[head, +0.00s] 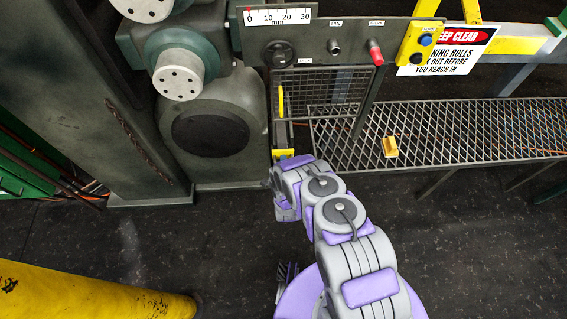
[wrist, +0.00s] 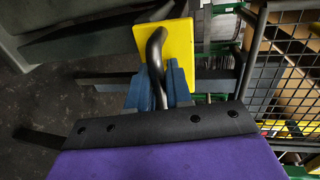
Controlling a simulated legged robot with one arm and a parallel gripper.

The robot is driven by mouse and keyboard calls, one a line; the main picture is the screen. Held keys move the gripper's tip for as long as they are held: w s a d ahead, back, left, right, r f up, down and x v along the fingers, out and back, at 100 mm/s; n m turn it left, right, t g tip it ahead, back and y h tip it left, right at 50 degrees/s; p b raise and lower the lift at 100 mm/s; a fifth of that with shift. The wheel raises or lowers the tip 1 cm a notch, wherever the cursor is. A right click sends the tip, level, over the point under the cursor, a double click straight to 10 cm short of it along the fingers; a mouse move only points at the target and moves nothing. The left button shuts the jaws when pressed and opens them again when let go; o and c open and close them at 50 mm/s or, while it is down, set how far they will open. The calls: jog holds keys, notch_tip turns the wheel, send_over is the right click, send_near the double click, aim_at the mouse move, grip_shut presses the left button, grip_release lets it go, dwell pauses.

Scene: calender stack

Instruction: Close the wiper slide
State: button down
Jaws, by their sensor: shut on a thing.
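The wiper slide shows in the wrist view as a yellow plate (wrist: 174,38) with a dark bent handle (wrist: 155,50). My gripper (wrist: 160,85) has its blue-grey fingers shut around this handle, close in front of the plate. In the head view a small yellow part (head: 283,154), apparently the same plate, sits low at the front of a narrow dark rail between the grey machine housing and the mesh guard. My gripper's tips are largely hidden there behind my wrist. How far the slide stands out cannot be told clearly.
A mesh guard (head: 322,90) stands right of the slide. A control panel (head: 330,40) with knobs hangs above. A yellow cylinder (head: 80,292) lies lower left. Open dark floor lies in front.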

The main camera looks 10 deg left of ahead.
jog(key=shift+d, duration=0.1)
jog(key=c, duration=1.5)
grip_release()
jog(key=shift+w, duration=0.1)
jog(key=shift+o, duration=1.4)
jog(key=shift+w+f, duration=0.1)
jog(key=shift+f, duration=0.05)
jog(key=shift+s+r, duration=0.2)
jog(key=shift+s, duration=0.1)
jog(key=v, duration=1.6)
jog(key=shift+s+p, duration=0.3)
jog(key=shift+s, duration=0.1)
